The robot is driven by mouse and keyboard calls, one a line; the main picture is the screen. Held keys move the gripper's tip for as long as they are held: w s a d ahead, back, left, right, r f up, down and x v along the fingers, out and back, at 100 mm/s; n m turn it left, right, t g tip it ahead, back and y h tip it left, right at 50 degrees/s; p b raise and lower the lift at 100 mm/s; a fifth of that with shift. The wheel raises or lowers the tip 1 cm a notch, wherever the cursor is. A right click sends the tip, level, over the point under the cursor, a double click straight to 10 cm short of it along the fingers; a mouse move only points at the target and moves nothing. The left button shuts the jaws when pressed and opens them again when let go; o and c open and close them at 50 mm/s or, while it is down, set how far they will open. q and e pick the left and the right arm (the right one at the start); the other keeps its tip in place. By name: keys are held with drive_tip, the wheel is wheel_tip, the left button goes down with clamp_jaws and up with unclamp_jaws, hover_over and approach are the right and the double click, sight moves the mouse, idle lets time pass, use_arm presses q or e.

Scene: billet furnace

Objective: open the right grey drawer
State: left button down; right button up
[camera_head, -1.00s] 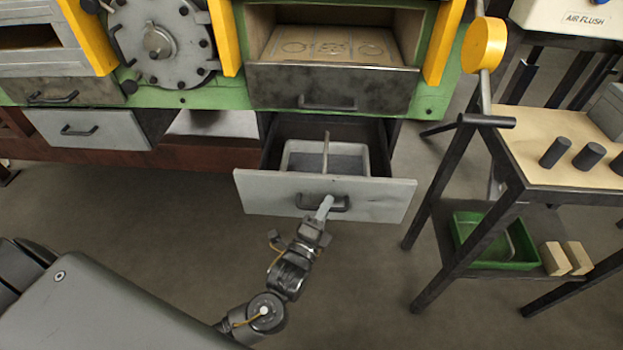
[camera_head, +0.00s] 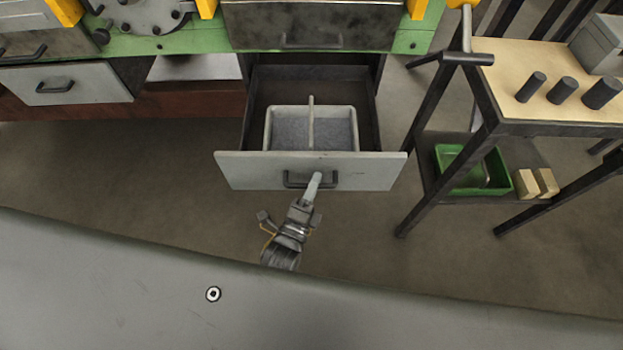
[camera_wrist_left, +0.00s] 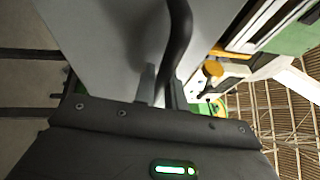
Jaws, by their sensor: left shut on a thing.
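The right grey drawer (camera_head: 235,171) stands pulled out from under the green furnace bench in the head view. Inside it is a pale tray (camera_head: 335,113) with a rod-like handle standing up across its middle. My left gripper (camera_head: 316,178) is at the drawer's dark handle (camera_head: 295,179) and shut on it. The left wrist view shows the dark handle bar (camera_wrist_left: 177,45) running between the fingers (camera_wrist_left: 160,88), close to the grey drawer front (camera_wrist_left: 105,40). My right gripper is in neither view.
A left grey drawer (camera_head: 90,83) is at the bench's left. A dark drawer front (camera_head: 310,25) is above the open drawer. At right stands a table (camera_head: 515,75) with dark cylinders; its lower shelf bears a green bin (camera_head: 505,180) and wooden blocks (camera_head: 535,183). Floor between is clear.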

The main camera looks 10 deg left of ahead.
use_arm(q)
drive_tip(key=c, duration=1.5)
unclamp_jaws()
drive_tip(key=shift+o, duration=0.2)
drive_tip(key=shift+s, duration=0.15)
